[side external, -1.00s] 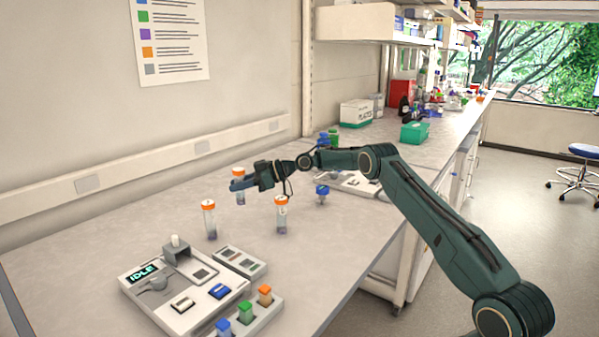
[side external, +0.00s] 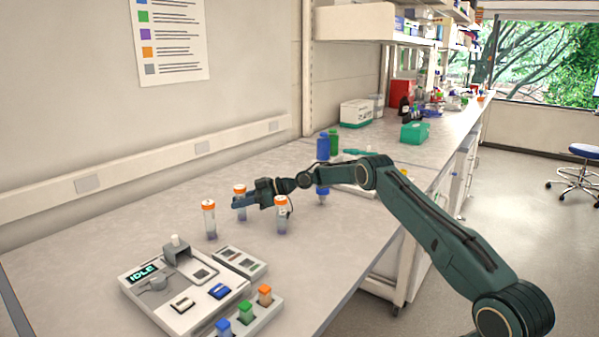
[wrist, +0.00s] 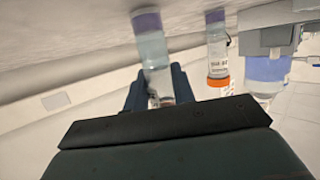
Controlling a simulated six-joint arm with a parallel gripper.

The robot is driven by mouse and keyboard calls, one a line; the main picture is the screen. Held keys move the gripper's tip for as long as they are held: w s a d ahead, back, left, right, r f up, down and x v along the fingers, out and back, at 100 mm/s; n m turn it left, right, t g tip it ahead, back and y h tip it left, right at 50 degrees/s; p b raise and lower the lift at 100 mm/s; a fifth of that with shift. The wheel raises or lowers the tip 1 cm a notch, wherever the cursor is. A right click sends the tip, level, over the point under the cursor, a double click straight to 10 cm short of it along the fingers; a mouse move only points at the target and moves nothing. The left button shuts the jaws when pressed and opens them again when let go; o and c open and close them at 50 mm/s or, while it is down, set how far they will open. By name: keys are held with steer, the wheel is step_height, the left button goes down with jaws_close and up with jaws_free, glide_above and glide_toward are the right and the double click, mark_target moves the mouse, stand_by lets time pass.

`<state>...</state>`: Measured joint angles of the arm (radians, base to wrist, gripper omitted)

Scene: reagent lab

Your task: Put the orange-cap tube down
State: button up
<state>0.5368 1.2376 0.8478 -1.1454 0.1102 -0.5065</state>
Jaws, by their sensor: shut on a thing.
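My gripper (side external: 243,202) is shut around an orange-cap tube (side external: 240,215) and holds it upright, low over the bench top. Its orange cap shows above the fingers. In the wrist view, my gripper (wrist: 158,88) has the held tube (wrist: 152,48) between its fingers, with the purple bottom close to the bench; I cannot tell whether it touches. A second orange-cap tube (side external: 210,222) stands to the left and a third (side external: 282,218) to the right. One standing orange-cap tube (wrist: 217,55) shows right of the held one in the wrist view.
A device (side external: 175,305) reading IDLE stands in front, beside a small rack (side external: 262,318) of coloured caps. A blue-capped tube (side external: 323,199) stands under my arm. Blue (side external: 323,148) and green (side external: 333,143) items stand behind. The bench left of the tubes is clear.

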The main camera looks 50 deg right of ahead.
steer(key=shift+f, duration=0.15)
steer(key=o, duration=1)
steer(key=shift+r, duration=0.2)
steer(key=v, duration=1.2)
